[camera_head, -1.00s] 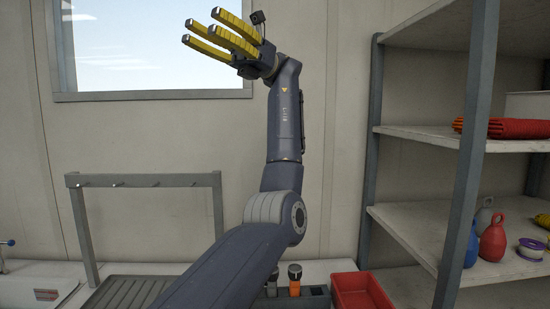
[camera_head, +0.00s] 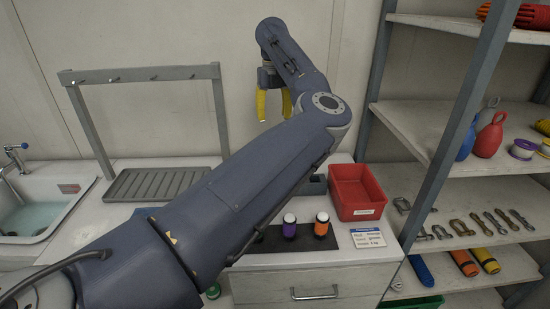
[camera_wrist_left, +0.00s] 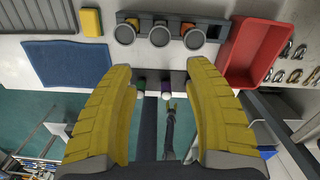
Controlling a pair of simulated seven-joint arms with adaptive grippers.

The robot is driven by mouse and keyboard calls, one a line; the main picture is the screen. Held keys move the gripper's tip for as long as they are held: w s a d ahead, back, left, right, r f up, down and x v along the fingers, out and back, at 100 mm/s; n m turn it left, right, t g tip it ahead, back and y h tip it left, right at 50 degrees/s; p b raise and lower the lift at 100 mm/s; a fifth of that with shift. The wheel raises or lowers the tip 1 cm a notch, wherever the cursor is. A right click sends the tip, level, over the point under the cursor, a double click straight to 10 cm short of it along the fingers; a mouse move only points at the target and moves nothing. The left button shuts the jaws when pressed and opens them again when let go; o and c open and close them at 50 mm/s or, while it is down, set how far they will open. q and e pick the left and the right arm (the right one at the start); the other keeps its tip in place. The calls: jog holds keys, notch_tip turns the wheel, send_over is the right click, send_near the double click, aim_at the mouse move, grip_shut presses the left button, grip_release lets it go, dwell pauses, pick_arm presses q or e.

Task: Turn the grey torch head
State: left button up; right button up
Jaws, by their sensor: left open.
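My left gripper (camera_head: 272,104) is open and empty, its yellow fingers pointing down above the back of the counter. In the left wrist view its fingers (camera_wrist_left: 160,72) are spread wide. Ahead of them a dark holder (camera_wrist_left: 218,32) carries three torches with round grey heads: left (camera_wrist_left: 125,34), middle (camera_wrist_left: 160,37) and right (camera_wrist_left: 194,39). The right torch shows some orange on its body. The gripper touches none of them. In the head view my left arm hides the torches, and only the holder's end (camera_head: 316,185) shows. A small yellow forked shape low in the wrist view may be my right gripper.
A red bin (camera_head: 358,192) stands right of the holder. A drying rack (camera_head: 150,184), a sink (camera_head: 32,215) and a blue mat (camera_wrist_left: 65,64) lie left; shelves stand right.

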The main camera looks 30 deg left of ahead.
pick_arm(q)
notch_tip(320, 180, down, 17)
jog(key=shift+f, duration=0.2)
dwell(0.7)
jog(key=shift+c, duration=0.3)
jog(key=c, duration=1)
jog(key=shift+o, duration=0.2)
